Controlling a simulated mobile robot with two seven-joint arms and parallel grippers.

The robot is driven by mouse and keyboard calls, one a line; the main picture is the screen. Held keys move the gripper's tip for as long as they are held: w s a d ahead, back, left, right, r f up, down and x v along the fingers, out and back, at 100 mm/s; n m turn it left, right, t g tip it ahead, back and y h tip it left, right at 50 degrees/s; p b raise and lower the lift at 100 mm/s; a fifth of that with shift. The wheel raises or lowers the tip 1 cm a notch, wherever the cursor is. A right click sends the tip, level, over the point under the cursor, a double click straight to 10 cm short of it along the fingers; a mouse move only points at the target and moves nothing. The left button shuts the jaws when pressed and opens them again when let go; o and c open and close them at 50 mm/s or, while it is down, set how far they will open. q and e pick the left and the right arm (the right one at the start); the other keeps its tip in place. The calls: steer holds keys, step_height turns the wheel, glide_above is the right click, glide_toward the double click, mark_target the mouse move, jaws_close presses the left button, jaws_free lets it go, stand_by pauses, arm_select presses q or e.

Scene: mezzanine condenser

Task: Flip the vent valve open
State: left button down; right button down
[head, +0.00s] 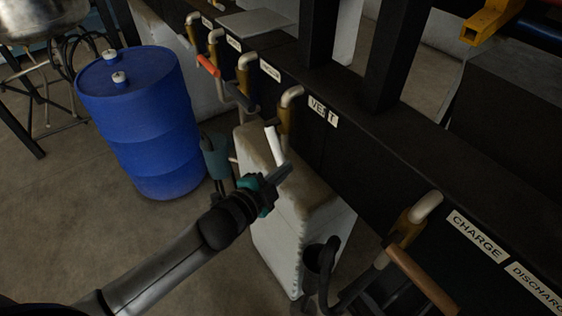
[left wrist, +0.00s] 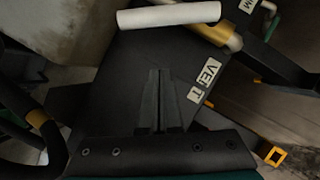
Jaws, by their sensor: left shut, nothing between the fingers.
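The vent valve has a white bar handle (head: 274,146) and a brass body (head: 287,118) with a pale elbow on top, beside the VENT label (head: 323,111) on the black panel. In the head view the handle slants steeply downward. My left gripper (head: 284,173) is shut and empty, its tips close to the handle's lower end; whether they touch is unclear. In the left wrist view the shut fingers (left wrist: 158,98) point towards the white handle (left wrist: 168,15), with a visible gap; the brass body (left wrist: 217,33) and VENT label (left wrist: 203,80) lie to the right. My right gripper is not in view.
Similar valves with an orange handle (head: 208,66) and a black handle (head: 240,98) stand farther along the panel. A brown-handled valve (head: 422,280) is at lower right by the CHARGE label (head: 478,235). A white block (head: 285,235) stands below, and a blue drum (head: 145,120) at left.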

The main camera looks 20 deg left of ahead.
mark_target(281, 162)
arm_select(q)
steer(key=shift+w+a+f, duration=0.35)
steer(key=shift+w+f, duration=0.15)
steer(key=shift+w, duration=0.3)
steer(key=shift+w+a+f, duration=0.35)
steer(key=shift+w+f, duration=0.1)
steer(key=shift+w, duration=0.3)
steer(key=shift+w+a+f, duration=0.35)
steer(key=shift+w+f, duration=0.15)
steer(key=shift+w, duration=0.3)
steer(key=shift+f+b, duration=0.1)
steer(key=shift+b, duration=0.25)
steer(key=shift+w+a+f+m+t+b, duration=0.25)
steer(key=shift+f+m+b, duration=0.2)
steer(key=shift+b, duration=0.5)
steer(key=shift+w+a+f+m+t+b, duration=0.1)
steer(key=shift+a+f+m+t+b, duration=0.25)
steer(key=shift+b, duration=0.55)
steer(key=shift+w+a+f+m+t+b, duration=0.6)
steer(key=shift+m+b, duration=0.45)
steer(key=shift+b, duration=0.9)
steer(key=shift+w+a+f+m+t+b, duration=0.55)
steer(key=shift+m+b, duration=0.5)
steer(key=shift+b, duration=0.9)
steer(key=shift+s+a+r, duration=0.1)
steer(key=shift+a+r, duration=0.05)
steer(key=shift+r, duration=0.05)
